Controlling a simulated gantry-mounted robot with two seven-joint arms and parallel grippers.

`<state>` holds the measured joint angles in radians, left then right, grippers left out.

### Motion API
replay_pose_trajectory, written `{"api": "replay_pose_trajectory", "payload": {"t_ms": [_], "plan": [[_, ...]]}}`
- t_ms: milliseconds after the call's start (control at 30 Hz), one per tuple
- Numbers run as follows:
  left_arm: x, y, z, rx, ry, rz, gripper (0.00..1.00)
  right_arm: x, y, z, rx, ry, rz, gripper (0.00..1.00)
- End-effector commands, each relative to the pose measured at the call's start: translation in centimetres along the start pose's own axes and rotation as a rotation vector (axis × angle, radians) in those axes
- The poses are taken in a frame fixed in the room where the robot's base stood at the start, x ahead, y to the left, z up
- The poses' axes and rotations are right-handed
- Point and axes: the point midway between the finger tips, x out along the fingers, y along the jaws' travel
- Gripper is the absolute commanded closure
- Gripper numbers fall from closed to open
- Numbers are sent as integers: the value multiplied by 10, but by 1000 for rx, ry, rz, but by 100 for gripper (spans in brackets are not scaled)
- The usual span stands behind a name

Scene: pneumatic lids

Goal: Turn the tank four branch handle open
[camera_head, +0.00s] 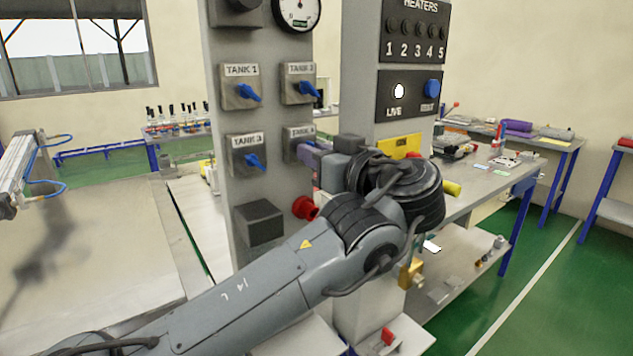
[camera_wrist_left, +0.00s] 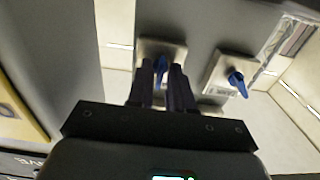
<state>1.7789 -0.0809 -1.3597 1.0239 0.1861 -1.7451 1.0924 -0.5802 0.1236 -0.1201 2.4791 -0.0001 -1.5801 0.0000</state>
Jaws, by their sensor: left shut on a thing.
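The tank four valve plate (camera_head: 298,136) is on the grey column, at the lower right of a group of valve plates. My left gripper (camera_head: 316,157) reaches it from the right, with my arm crossing the front. In the left wrist view the two dark fingers (camera_wrist_left: 161,88) are shut on the blue branch handle (camera_wrist_left: 160,66), one on each side of it. The handle's pale plate (camera_wrist_left: 174,48) shows behind the fingers. In the head view the handle is mostly hidden by the gripper. My right gripper is in neither view.
The tank one (camera_head: 248,92), tank two (camera_head: 306,86) and tank three (camera_head: 254,160) handles are close by. A red knob (camera_head: 305,207) sits below. The heater panel (camera_head: 416,30) is on a second column to the right, beside a workbench (camera_head: 470,192).

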Motion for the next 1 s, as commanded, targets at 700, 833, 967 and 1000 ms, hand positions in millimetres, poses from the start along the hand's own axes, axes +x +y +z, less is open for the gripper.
{"api": "replay_pose_trajectory", "payload": {"t_ms": [700, 833, 967, 1000], "plan": [[-2, 0, 1, -636, 1, 2, 100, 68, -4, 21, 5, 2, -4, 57], [-1, 0, 0, -710, 1, 1, 100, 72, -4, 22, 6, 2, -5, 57], [-1, 0, 0, -764, 1, 2, 100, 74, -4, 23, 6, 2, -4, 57], [-1, 0, 0, -776, 1, 2, 100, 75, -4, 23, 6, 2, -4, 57]]}}
